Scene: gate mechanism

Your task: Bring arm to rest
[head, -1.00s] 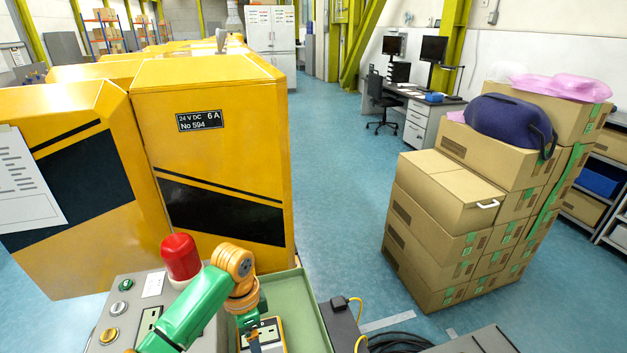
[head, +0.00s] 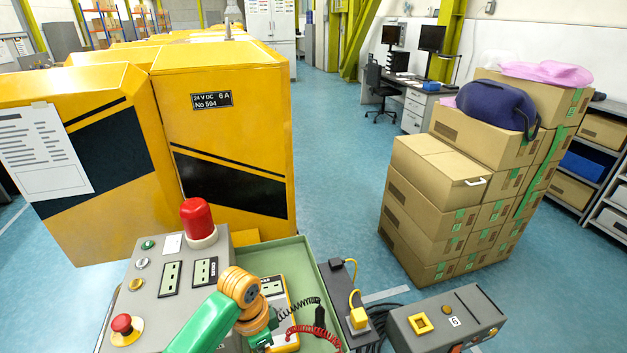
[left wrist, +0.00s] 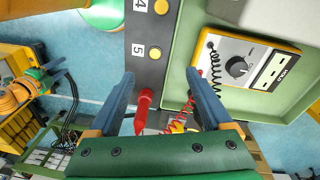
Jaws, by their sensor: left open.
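My left arm, green with orange joints, comes in low in the head view, and its fingertips are hidden there. In the left wrist view my left gripper (left wrist: 163,92) is open, its two blue fingers apart. A red probe (left wrist: 145,103) shows between the fingers in that picture; I see no grip on it. A yellow-edged meter (left wrist: 240,65) with a dark dial lies in a green tray (left wrist: 178,75) beyond one finger. In the head view the meter (head: 282,290) is partly behind my arm.
A grey control panel (head: 165,305) with a red lamp (head: 198,220) and a red stop button (head: 124,327) stands left of the tray. A grey button box (head: 440,325) is at right. Yellow cabinets (head: 225,130) stand behind; stacked cartons (head: 440,200) stand right, with blue floor between.

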